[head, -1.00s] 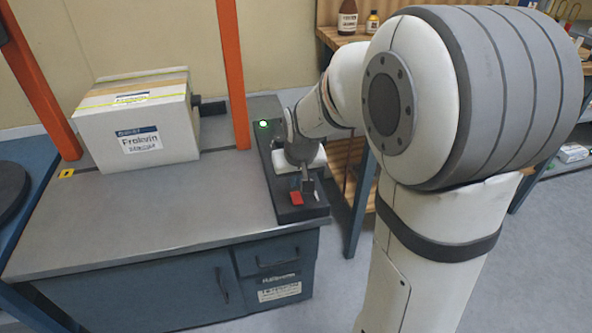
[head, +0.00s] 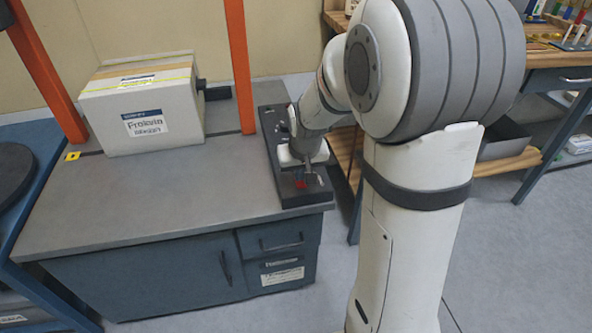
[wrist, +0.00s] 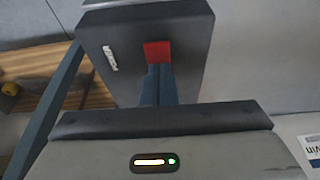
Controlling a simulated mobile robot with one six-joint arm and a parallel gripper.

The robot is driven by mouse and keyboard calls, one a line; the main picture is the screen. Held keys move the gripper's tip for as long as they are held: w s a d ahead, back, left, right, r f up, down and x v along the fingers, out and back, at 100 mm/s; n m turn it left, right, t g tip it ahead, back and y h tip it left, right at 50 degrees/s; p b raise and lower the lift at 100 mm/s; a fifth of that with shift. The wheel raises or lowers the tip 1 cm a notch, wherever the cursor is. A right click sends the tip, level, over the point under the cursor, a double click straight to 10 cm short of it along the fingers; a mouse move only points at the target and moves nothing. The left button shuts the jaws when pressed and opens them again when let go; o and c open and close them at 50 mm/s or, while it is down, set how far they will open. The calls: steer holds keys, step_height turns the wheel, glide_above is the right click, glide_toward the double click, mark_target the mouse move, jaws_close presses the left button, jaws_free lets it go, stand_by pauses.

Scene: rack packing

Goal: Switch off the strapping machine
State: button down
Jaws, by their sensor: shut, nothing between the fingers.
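The strapping machine (head: 150,207) is a grey-topped blue cabinet with an orange arch. A dark control box (head: 316,193) lies along its right edge. A red switch (head: 301,184) sits near the box's front end, partly hidden by my gripper. In the wrist view the red switch (wrist: 157,51) is beside a white label that seems to read POWER (wrist: 110,58). My gripper (wrist: 158,70) is shut and empty, its fingertips at the switch's edge; I cannot tell whether they touch it. No green lamp shows lit on the box now.
A strapped white carton (head: 150,110) stands on the machine top under the orange arch (head: 240,65). A wooden bench (head: 550,58) stands behind my arm at the right. The front of the machine top is clear.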

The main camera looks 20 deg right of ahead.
steer(key=shift+s+a+f, duration=0.15)
steer(key=shift+s, duration=0.75)
steer(key=shift+r, duration=0.3)
steer(key=p+v, duration=0.5)
steer(key=v, duration=0.8)
steer(key=shift+r+p, duration=0.25)
steer(key=shift+p, duration=0.05)
steer(key=shift+w+r, duration=0.1)
